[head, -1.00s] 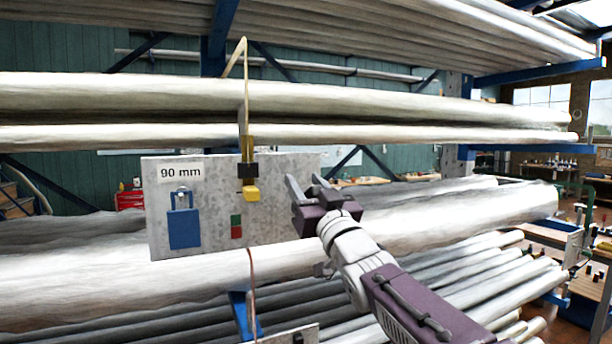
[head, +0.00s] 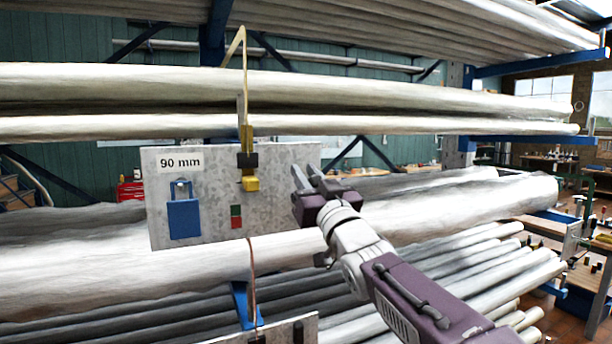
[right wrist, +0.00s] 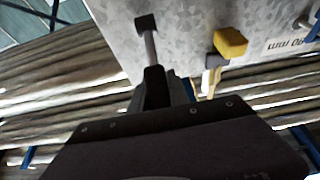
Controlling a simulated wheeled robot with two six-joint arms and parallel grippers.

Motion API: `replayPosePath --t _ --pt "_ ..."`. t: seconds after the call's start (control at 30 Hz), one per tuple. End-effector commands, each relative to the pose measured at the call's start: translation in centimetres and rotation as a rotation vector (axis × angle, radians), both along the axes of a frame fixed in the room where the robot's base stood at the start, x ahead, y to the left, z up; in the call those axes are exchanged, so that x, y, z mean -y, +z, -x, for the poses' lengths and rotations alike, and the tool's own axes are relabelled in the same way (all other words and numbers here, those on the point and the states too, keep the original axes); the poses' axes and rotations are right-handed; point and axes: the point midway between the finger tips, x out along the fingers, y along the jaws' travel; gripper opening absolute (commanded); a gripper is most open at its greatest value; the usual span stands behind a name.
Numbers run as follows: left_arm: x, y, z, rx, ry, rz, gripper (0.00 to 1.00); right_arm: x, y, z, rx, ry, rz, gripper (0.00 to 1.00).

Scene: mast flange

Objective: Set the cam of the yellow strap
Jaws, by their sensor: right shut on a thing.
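The yellow strap (head: 245,100) runs down in front of the pale pipes to a black buckle (head: 247,160). Its yellow cam (head: 250,184) sits just below the buckle, in front of the grey panel; the cam also shows in the right wrist view (right wrist: 230,42). My right gripper (head: 308,180) is to the right of the cam, apart from it, near the panel's right edge. In the right wrist view a grey rod with a dark tip (right wrist: 149,45) stands out from the jaws, which are shut on it. My left gripper is not in view.
The metal panel (head: 215,165) carries a "90 mm" label, a blue padlock-like piece (head: 184,218) and a red-green marker (head: 236,216). Long pipes (head: 400,95) lie above, behind and below it on blue rack arms. A thin brown cord (head: 252,270) hangs below the panel.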

Motion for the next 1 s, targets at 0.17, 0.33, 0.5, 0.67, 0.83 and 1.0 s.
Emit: replayPosePath --t 0.17,0.33,0.5,0.67,0.83,1.0 --pt "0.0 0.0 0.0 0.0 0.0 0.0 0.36 0.0 0.0 0.0 0.0 0.0 0.0 0.0" --pt "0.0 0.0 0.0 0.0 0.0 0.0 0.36 0.0 0.0 0.0 0.0 0.0 0.0 0.0" --pt "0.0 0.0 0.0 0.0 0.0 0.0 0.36 0.0 0.0 0.0 0.0 0.0 0.0 0.0" --pt "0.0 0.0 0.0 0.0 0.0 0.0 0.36 0.0 0.0 0.0 0.0 0.0 0.0 0.0" --pt "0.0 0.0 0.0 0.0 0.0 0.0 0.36 0.0 0.0 0.0 -0.001 0.0 0.0 0.0" --pt "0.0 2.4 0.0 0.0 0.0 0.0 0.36 -0.1 1.2 -0.3 -0.041 0.001 0.013 0.0"
